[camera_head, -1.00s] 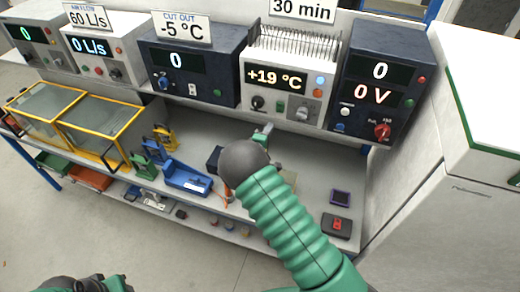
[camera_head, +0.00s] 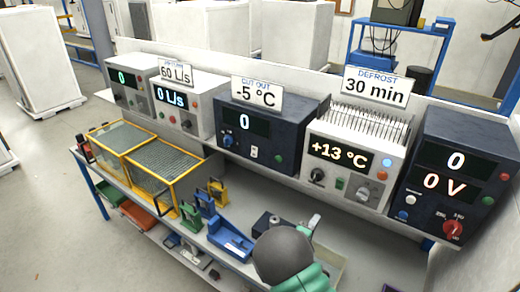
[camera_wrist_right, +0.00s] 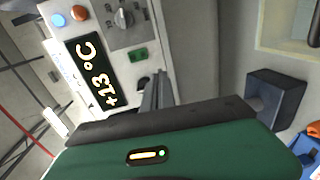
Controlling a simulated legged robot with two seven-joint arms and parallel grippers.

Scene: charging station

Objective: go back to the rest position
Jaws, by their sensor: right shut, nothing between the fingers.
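My right arm comes in at the bottom of the head view, with its dark round wrist and green sleeve hiding most of the gripper. The tip of my right gripper (camera_head: 313,222) shows just beyond the wrist, over the bench below the white +13 °C unit (camera_head: 340,153). In the right wrist view the narrow grey fingers (camera_wrist_right: 156,92) are together and empty, in front of the same unit (camera_wrist_right: 92,72). My left gripper is not in view.
The bench carries a row of instrument boxes, with a dark 0 V unit (camera_head: 456,175) at the right. Yellow-framed boxes (camera_head: 165,185) stand at the left, and a blue holder (camera_head: 230,240) lies in front. A small dark box (camera_wrist_right: 275,95) is near the right gripper.

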